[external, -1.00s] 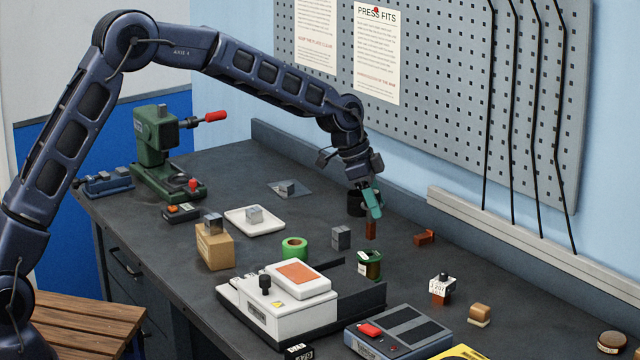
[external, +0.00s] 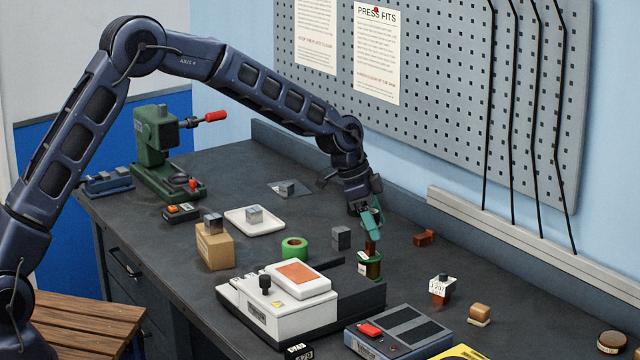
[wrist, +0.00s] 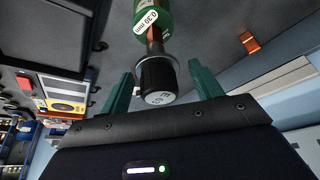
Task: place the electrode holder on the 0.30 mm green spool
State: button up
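The green spool (external: 369,268) stands upright on the bench, right of centre; its 0.30 mm label (wrist: 146,20) shows in the wrist view. The electrode holder (external: 371,247), with a copper-brown stem, is upright on top of the spool. Its black cap (wrist: 157,80) with a pale marked end faces the wrist camera. My gripper (external: 372,228) is directly above the spool. In the wrist view its teal fingers (wrist: 160,78) are spread either side of the cap, with narrow gaps showing. The exact seating of the stem on the spool is hard to see.
A white device (external: 290,305) and its dark ledge stand close in front of the spool. A bright green ring (external: 294,247) and a grey block (external: 341,237) are to its left. A copper-coloured block (external: 424,238) and a labelled block (external: 440,288) are to its right.

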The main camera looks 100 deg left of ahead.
jog(key=shift+r, duration=0.1)
jog(key=v, duration=1.1)
jog(key=s+d+r, duration=0.1)
jog(key=d+r, duration=0.4)
jog(key=d, duration=0.5)
jog(key=s+d+r, duration=0.2)
jog(key=d+r, duration=0.3)
jog(key=d, duration=0.4)
jog(key=s+d+r, duration=0.2)
jog(key=s+d, duration=0.2)
jog(key=d, duration=0.4)
jog(key=s+d+r, duration=0.2)
jog(key=s+d, duration=0.2)
jog(key=d, duration=0.4)
jog(key=s+d+f, duration=0.2)
jog(key=s+d, duration=0.7)
jog(key=s, duration=0.4)
jog(key=s+d+f, duration=0.2)
jog(key=s+d, duration=0.7)
jog(key=s, duration=0.4)
jog(key=shift+s+f, duration=0.25)
jog(key=shift+s, duration=0.15)
